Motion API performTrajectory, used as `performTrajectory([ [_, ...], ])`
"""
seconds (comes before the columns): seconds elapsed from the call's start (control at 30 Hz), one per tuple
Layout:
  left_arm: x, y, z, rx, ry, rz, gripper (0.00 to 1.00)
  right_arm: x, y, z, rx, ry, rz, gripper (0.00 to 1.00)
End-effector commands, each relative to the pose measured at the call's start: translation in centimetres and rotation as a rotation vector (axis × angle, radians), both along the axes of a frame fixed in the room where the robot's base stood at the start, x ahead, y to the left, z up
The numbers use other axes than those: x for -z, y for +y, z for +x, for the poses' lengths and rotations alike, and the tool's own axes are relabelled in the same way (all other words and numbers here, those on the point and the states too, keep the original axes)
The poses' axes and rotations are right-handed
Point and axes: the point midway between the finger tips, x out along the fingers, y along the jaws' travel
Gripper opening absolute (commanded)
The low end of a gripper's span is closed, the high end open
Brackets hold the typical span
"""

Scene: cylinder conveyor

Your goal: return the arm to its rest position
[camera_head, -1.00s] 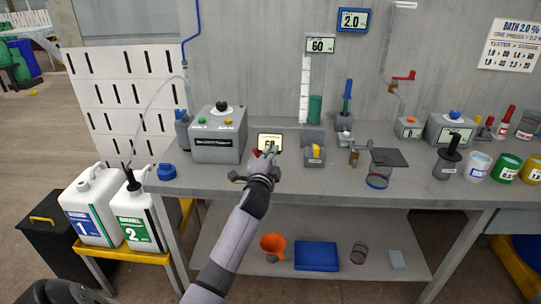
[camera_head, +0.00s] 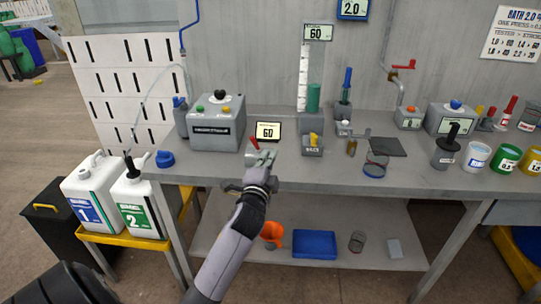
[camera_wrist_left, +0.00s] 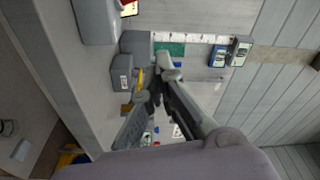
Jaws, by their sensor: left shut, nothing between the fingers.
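My left gripper (camera_head: 262,157) is over the front part of the grey workbench (camera_head: 330,174), its arm coming up from the bottom of the head view. Its fingers are shut with nothing between them. In the left wrist view the gripper (camera_wrist_left: 163,75) points toward the bench fittings and wall. My right gripper is in neither view.
A grey control box (camera_head: 214,130) stands left of the gripper, and a grey block with a yellow switch (camera_head: 312,145) stands right. Farther right are a jar (camera_head: 375,166), a dark plate (camera_head: 388,147) and paint cups. White canisters (camera_head: 92,196) stand left of the bench.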

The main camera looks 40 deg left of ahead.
Motion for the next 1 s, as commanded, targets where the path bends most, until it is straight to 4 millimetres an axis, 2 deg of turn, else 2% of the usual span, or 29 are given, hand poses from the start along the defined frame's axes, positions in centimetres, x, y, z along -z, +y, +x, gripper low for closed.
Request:
performTrajectory([
  [0.43, 0.1, 0.0, 0.0, 0.000, 0.002, -0.002, 0.00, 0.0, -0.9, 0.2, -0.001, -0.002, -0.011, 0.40],
  [0.57, 1.8, -0.8, -1.0, -0.002, 0.038, -0.074, 0.00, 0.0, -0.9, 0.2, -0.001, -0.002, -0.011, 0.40],
  [0.67, 5.4, -2.6, -3.6, -0.012, 0.119, -0.238, 0.00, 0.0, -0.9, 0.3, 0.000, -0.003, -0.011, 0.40],
  [0.77, 10.2, -5.5, -7.8, -0.041, 0.246, -0.467, 0.00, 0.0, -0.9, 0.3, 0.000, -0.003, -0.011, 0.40],
  [0.83, 13.3, -8.1, -11.4, -0.074, 0.349, -0.626, 0.00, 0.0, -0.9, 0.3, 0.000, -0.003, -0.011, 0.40],
  [0.9, 15.5, -10.3, -14.8, -0.109, 0.443, -0.755, 0.00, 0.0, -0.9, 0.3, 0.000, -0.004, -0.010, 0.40],
  [1.0, 17.6, -12.9, -18.8, -0.156, 0.554, -0.886, 0.00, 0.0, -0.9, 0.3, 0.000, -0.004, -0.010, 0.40],
])
